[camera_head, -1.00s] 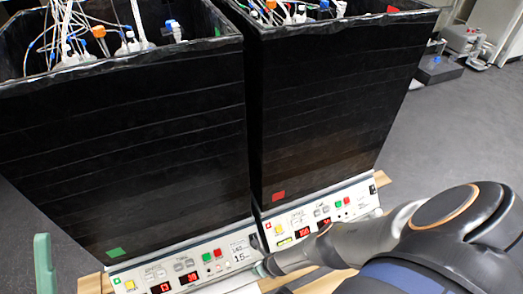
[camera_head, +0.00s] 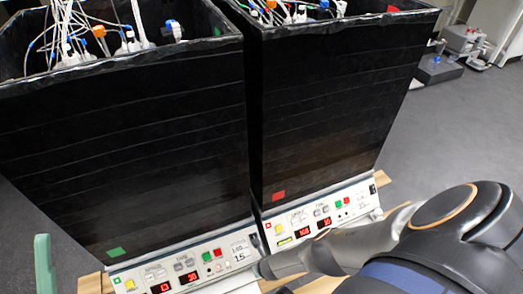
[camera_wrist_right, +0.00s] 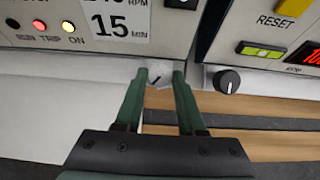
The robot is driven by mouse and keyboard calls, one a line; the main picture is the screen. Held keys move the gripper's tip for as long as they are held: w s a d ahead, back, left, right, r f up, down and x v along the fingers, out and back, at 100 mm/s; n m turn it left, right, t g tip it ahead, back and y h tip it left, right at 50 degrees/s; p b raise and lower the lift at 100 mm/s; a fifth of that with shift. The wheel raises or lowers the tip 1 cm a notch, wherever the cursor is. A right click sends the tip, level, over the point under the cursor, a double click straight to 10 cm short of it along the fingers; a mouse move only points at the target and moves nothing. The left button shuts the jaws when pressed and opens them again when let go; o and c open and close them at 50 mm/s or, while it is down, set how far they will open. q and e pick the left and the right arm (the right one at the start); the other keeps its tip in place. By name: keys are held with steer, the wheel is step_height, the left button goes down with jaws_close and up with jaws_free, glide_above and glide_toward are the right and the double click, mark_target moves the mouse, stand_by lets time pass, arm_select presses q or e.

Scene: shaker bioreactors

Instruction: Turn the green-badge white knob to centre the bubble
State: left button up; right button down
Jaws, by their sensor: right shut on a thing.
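The white knob (camera_wrist_right: 159,77) with a dark pointer line is between the two green fingertips of my right gripper (camera_wrist_right: 160,74) in the right wrist view. The gripper is shut on it. The knob is at the lower right corner of the left control panel (camera_head: 190,268); it is hidden by my arm in the head view. A green badge (camera_head: 116,252) marks the left black box. A yellow-green level window (camera_wrist_right: 262,50) shows on the right panel; I cannot make out a bubble.
A black knob (camera_wrist_right: 227,81) sits close to the right of my fingers. The right black box (camera_head: 330,110) carries a red badge (camera_head: 278,195). Wooden slats (camera_wrist_right: 260,115) lie below the panels. An upright pale green piece (camera_head: 43,265) stands at the lower left.

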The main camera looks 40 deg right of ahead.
steer(key=shift+m+h, duration=0.3)
steer(key=shift+m, duration=0.6)
steer(key=c, duration=0.5)
jaws_free()
arm_select(q)
steer(key=shift+r, duration=0.1)
arm_select(e)
steer(key=shift+r, duration=0.15)
